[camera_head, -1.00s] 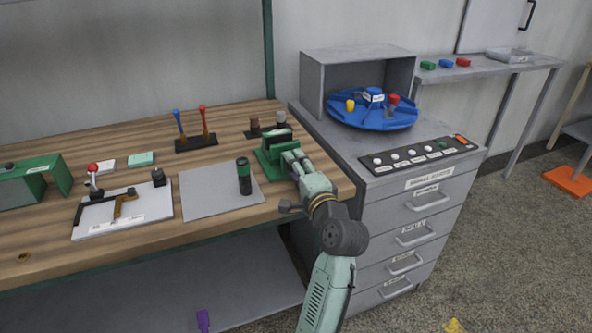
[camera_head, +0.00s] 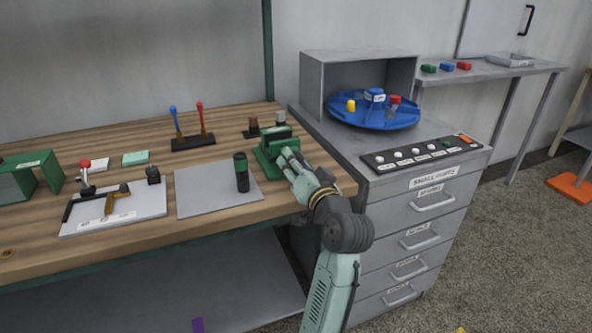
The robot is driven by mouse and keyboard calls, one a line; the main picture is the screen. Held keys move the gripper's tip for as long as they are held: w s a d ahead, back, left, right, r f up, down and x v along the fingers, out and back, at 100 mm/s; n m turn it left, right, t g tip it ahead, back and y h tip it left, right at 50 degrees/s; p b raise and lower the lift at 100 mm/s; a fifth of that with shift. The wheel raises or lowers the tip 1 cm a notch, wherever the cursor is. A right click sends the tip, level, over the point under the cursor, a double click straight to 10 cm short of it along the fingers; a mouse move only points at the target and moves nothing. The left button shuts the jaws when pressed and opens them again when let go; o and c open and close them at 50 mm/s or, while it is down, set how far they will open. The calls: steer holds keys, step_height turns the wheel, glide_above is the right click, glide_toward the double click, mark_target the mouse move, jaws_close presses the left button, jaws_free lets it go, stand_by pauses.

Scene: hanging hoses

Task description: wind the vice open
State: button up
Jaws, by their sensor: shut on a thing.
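The green vice (camera_head: 266,159) stands near the right end of the wooden workbench, with dark jaws on top. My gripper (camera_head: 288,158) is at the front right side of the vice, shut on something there. The held part, likely the vice handle, is hidden by the gripper, so its angle and the jaw gap cannot be told.
A dark green cylinder (camera_head: 242,172) stands on a grey mat (camera_head: 205,192) left of the vice. Two small knobs (camera_head: 253,125) stand behind it. A grey drawer cabinet (camera_head: 425,215) with a blue turntable (camera_head: 385,115) is close on the right.

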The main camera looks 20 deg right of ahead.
steer(key=n+b, duration=0.4)
steer(key=n, duration=0.2)
steer(key=shift+f, duration=0.2)
steer(key=n+b, duration=0.4)
steer(key=n, duration=0.2)
steer(key=shift+d+n, duration=0.15)
steer(key=shift+n, duration=0.25)
steer(key=n+b, duration=0.3)
steer(key=shift+n, duration=0.3)
steer(key=n+b, duration=0.2)
steer(key=n, duration=0.1)
steer(key=shift+n, duration=0.3)
steer(key=n+b, duration=0.1)
steer(key=n, duration=0.1)
steer(key=n+b, duration=0.3)
steer(key=shift+r+n, duration=0.25)
steer(key=shift+n, duration=0.05)
steer(key=o, duration=1.1)
steer(key=shift+o, duration=0.2)
